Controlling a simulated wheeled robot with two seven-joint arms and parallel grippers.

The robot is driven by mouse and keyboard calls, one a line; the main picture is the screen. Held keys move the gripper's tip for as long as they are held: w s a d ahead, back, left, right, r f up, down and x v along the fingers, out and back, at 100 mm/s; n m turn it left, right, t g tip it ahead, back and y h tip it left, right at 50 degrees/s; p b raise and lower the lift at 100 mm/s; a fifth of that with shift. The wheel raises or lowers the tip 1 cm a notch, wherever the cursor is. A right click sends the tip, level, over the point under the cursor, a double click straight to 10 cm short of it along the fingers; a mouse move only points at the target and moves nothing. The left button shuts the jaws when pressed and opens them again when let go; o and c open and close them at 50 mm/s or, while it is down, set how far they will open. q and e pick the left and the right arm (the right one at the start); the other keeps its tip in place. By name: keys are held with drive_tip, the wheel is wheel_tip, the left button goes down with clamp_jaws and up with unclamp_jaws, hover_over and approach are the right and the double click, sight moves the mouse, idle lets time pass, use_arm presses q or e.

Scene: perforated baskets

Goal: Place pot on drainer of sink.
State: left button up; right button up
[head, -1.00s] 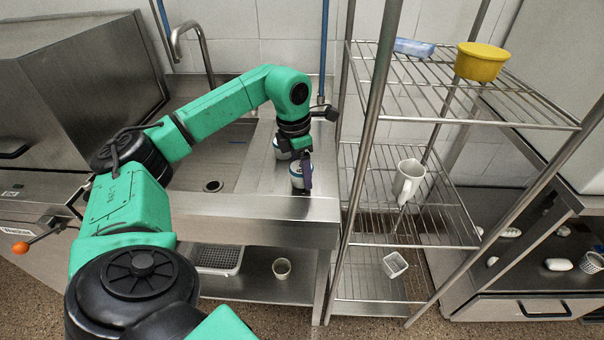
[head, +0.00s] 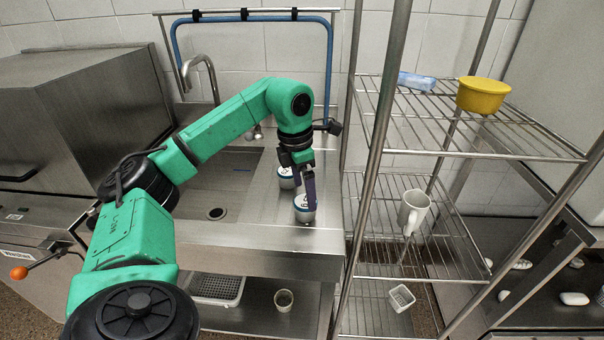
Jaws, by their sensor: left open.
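Two small white pots with blue bands are on the sink's steel drainer (head: 265,221), right of the basin. The front pot (head: 304,215) stands near the drainer's front edge. The rear pot (head: 286,178) is a little behind and to the left, partly hidden by my gripper. My left gripper (head: 304,192) is open and points down at the front pot. Its dark fingers overlap the pot's upper part; whether they touch it cannot be told. My right gripper is out of view.
A wire shelf rack (head: 470,130) stands right of the sink, its post close to the drainer. It holds a yellow tub (head: 482,96), a blue-white packet (head: 416,81), a white jug (head: 413,210) and a small clear container (head: 402,298). The faucet (head: 203,75) rises behind the basin.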

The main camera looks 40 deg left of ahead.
sight(301, 202)
use_arm(q)
wheel_tip(301, 202, up, 7)
drive_tip(key=shift+s+a, duration=0.2)
drive_tip(key=shift+s, duration=0.15)
drive_tip(key=shift+f, duration=0.15)
